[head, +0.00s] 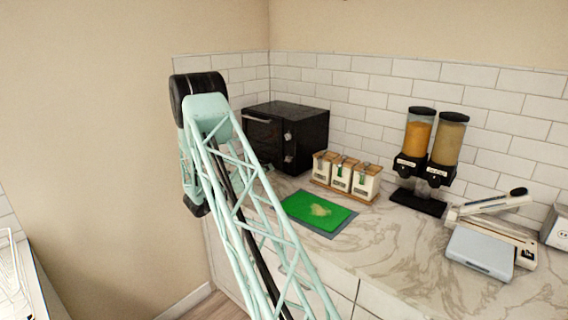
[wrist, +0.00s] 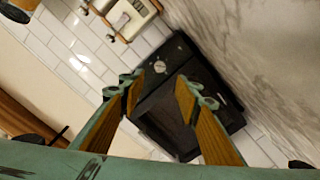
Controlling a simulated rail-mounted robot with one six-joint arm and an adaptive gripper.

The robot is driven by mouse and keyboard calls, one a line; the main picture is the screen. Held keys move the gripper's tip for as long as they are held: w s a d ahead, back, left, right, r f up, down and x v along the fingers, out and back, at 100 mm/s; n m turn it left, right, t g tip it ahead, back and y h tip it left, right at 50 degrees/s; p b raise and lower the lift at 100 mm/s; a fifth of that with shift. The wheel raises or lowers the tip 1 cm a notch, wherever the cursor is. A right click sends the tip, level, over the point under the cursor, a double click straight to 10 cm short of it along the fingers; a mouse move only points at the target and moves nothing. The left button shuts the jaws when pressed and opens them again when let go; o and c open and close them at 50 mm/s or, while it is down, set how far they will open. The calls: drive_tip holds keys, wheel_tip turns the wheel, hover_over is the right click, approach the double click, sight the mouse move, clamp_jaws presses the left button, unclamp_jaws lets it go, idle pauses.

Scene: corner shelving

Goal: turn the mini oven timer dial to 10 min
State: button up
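The mini oven is a black box (head: 303,128) in the back corner of the counter in the head view. My arm covers part of the oven's left side. In the wrist view the oven (wrist: 205,75) appears tilted, with one pale round dial (wrist: 160,67) on its dark panel. My gripper (wrist: 160,82) is open and empty, its two fingers apart in front of the oven front. The dial shows between and beyond the fingertips. The dial's setting is too small to read.
A rack of several white canisters (head: 346,176) stands right of the oven. A green mat (head: 317,212) lies in front. Tiled walls close the corner behind.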

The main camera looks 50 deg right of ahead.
sight(286, 160)
drive_tip(key=shift+s+d+b, duration=0.2)
drive_tip(key=shift+d+b, duration=0.1)
drive_tip(key=shift+d, duration=1.95)
drive_tip(key=shift+s+d+b, duration=0.25)
drive_tip(key=shift+d+b, duration=0.1)
drive_tip(key=shift+d, duration=1.85)
drive_tip(key=shift+s+d+b, duration=0.2)
drive_tip(key=shift+d+b, duration=0.1)
drive_tip(key=shift+d, duration=1.95)
drive_tip(key=shift+c, duration=0.2)
drive_tip(key=c, duration=0.8)
